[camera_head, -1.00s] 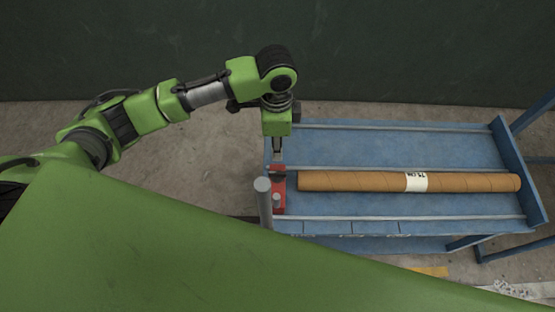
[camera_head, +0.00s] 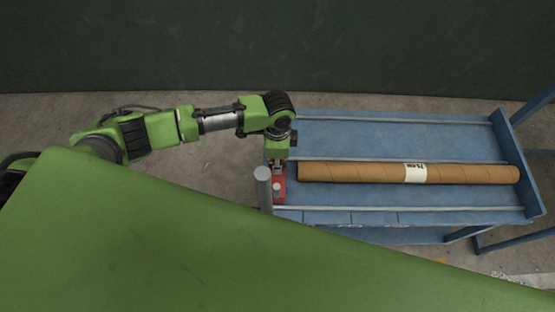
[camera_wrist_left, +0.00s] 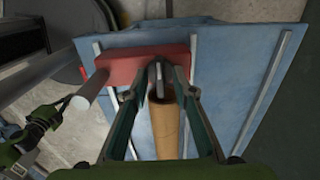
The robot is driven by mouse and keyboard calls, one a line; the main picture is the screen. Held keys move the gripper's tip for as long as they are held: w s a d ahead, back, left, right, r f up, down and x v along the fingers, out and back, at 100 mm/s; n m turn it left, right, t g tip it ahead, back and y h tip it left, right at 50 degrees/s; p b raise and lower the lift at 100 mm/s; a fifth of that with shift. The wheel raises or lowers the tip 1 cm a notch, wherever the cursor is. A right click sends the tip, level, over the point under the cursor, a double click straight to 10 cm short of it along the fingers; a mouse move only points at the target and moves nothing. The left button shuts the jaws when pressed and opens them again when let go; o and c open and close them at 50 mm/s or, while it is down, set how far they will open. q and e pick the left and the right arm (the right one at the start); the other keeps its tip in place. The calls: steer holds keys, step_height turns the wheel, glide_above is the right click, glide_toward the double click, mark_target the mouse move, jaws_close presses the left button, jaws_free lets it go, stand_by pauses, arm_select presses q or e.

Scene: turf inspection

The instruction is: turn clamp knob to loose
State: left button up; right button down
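A red clamp (camera_head: 280,192) sits at the left end of the blue rack; it shows as a red bar in the left wrist view (camera_wrist_left: 112,66). My left gripper (camera_head: 278,170) points down at the clamp. In the left wrist view, its two dark fingers (camera_wrist_left: 165,72) reach the bar with a narrow gap between their tips. A slim grey piece (camera_wrist_left: 158,84), possibly the clamp knob, shows between them; I cannot tell whether the fingers touch it. The knob's setting cannot be read. My right gripper is not in view.
A brown cardboard tube (camera_head: 460,174) with a white label lies on the blue rack (camera_head: 400,134), right of the clamp. A dark green wall (camera_head: 280,45) is behind.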

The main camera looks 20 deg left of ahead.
arm_select(q)
jaws_close()
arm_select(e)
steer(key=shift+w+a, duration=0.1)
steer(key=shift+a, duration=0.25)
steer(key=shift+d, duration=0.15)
